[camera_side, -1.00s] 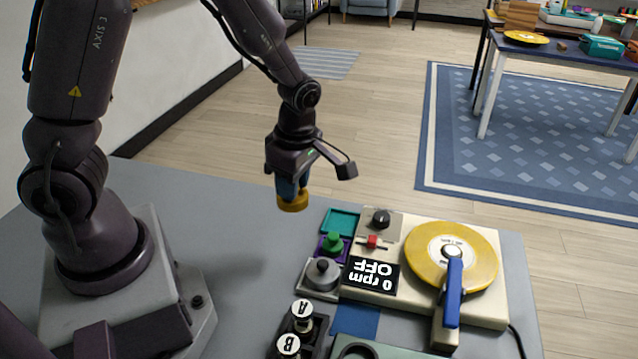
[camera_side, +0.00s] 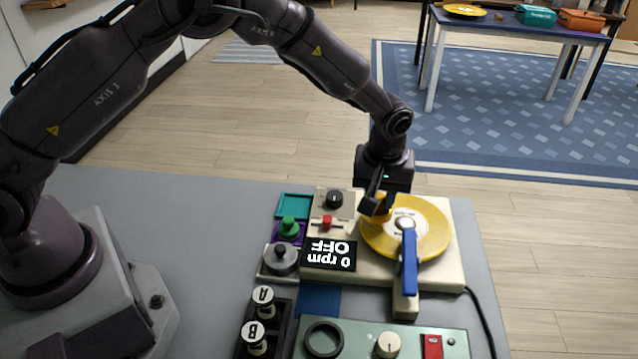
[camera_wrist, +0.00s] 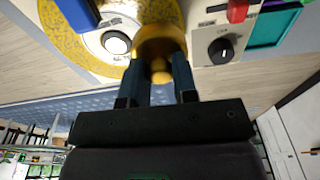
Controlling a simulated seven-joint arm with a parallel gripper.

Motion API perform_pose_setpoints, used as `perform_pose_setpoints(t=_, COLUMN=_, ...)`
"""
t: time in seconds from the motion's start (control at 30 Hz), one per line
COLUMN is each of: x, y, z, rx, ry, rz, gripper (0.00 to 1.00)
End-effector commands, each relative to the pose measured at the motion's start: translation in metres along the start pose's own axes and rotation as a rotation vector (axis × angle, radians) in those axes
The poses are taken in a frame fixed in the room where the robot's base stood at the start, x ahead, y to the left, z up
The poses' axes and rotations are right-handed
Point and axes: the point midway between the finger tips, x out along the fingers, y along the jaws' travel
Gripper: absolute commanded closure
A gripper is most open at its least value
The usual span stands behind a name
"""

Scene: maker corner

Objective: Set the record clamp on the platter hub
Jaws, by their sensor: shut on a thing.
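My gripper (camera_wrist: 159,78) is shut on a yellow-orange round piece with a small knob, which I take to be the record clamp (camera_wrist: 158,45). In the side view my gripper (camera_side: 379,208) hangs over the left edge of the yellow record (camera_side: 436,232) on the turntable, and the clamp is mostly hidden behind it. The platter hub (camera_wrist: 116,43) shows as a white round cap in the record's pale label, just left of the held clamp in the wrist view. It also shows in the side view (camera_side: 404,223). I cannot tell how high the clamp is above the record.
The blue tonearm (camera_side: 409,262) lies over the record's front part. A black knob (camera_side: 334,199), a red slider (camera_side: 327,223) and a display reading "0 rpm OFF" (camera_side: 329,254) are left of the platter. A grey clamp-like piece (camera_side: 281,258) and green knob (camera_side: 288,226) sit in trays.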

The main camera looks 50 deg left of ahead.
Motion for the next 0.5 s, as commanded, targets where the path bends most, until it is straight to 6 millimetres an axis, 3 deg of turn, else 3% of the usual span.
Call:
perform_pose_setpoints(t=0.1, x=-0.004, y=0.030, z=-0.002, rx=0.250, ry=0.003, rz=0.034, gripper=1.00)
perform_pose_setpoints(t=0.23, x=-0.016, y=0.050, z=-0.007, rx=0.476, ry=0.004, rz=0.062, gripper=1.00)
perform_pose_setpoints(t=0.5, x=-0.026, y=0.056, z=-0.009, rx=0.761, ry=0.001, rz=0.093, gripper=1.00)
